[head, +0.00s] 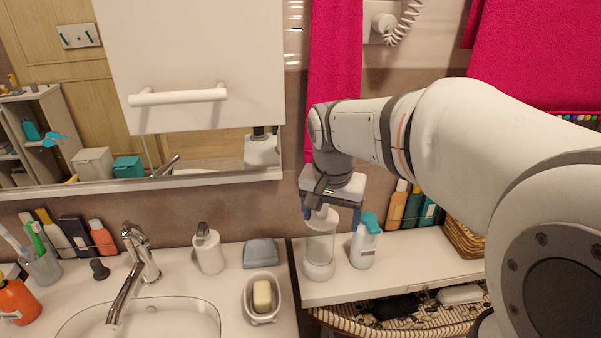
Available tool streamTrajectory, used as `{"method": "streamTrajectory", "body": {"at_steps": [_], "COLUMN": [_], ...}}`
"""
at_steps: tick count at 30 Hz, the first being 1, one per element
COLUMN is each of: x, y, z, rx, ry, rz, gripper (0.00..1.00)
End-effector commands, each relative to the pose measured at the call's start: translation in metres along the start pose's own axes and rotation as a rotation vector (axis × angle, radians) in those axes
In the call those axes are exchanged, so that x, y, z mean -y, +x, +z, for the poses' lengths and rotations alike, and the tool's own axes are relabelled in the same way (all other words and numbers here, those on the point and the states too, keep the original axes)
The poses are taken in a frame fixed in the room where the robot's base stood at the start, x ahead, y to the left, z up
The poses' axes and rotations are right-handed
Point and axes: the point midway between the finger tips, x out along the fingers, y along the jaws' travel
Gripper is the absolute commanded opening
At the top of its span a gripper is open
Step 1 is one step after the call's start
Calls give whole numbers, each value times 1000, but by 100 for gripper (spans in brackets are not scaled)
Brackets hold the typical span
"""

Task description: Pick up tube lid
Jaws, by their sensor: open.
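A clear, see-through tube (320,248) stands upright on a white base on the shelf top to the right of the sink counter. Its white lid (321,219) sits at its top. My gripper (331,213) points down right above the tube, with its blue-tipped fingers apart. The left fingertip is beside the lid's left side and the right one is farther off to the right, near the bottle. Whether either finger touches the lid cannot be told. Part of the lid's top is hidden under the gripper.
A white bottle with a teal pump (364,242) stands close to the tube's right. Several bottles (411,208) and a wicker basket (465,238) are behind. A soap dispenser (208,249), soap dish (263,299) and faucet (140,262) are left. A pink towel (335,70) hangs behind.

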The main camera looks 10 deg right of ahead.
Motion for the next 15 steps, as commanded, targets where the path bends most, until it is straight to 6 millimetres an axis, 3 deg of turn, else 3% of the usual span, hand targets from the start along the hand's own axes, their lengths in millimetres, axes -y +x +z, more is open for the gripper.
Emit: {"method": "streamTrajectory", "body": {"at_steps": [1,3,6,11,15], "x": [11,23,34,41,40], "y": [-6,-9,-10,-7,7], "z": [-20,-40,-59,-71,-71], "rx": [7,11,12,11,13], "ry": [63,148,234,294,301], "rz": [16,33,50,62,65], "gripper": [82,88,96,97,97]}}
